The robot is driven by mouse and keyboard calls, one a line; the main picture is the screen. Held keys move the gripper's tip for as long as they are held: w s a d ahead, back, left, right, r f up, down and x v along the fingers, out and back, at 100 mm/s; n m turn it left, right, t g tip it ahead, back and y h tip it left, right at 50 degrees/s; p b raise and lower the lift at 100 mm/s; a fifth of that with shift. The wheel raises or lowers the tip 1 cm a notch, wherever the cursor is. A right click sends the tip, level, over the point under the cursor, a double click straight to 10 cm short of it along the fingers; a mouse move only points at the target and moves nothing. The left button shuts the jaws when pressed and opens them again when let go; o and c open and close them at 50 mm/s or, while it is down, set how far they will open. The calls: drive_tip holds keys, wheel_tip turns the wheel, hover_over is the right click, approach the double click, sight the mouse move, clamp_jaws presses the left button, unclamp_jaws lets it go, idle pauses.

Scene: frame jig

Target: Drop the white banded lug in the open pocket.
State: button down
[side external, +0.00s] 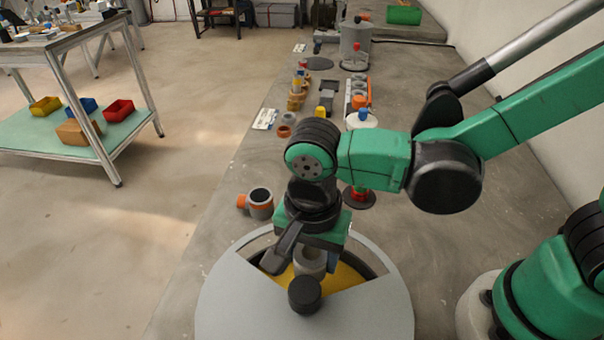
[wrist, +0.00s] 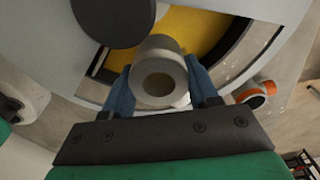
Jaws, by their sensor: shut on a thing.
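The lug (side external: 311,258) is a pale grey-white hollow cylinder; I cannot make out its band. In the wrist view the lug (wrist: 161,46) shows its round open end toward the camera. My gripper (wrist: 160,76) is shut on it, with one blue finger on each side. In the side view my gripper (side external: 308,266) is over the large round grey disc (side external: 230,305). The disc has a wedge-shaped open pocket with a yellow floor (side external: 347,277), also visible in the wrist view (wrist: 193,28). The lug is over or in this opening; its lower end is hidden.
A black knob (side external: 304,294) stands on the disc close in front of the lug. A grey and orange pipe piece (side external: 259,204) lies just beyond the disc. A red-based part (side external: 358,197) stands behind my gripper. Several small parts line the bench farther back.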

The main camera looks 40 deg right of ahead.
drive_tip(key=shift+f, duration=0.1)
idle(0.4)
drive_tip(key=shift+f, duration=1.05)
drive_tip(key=shift+c, duration=0.8)
unclamp_jaws()
drive_tip(key=shift+o, duration=0.3)
drive_tip(key=shift+o, duration=0.5)
wheel_tip(320, 180, up, 9)
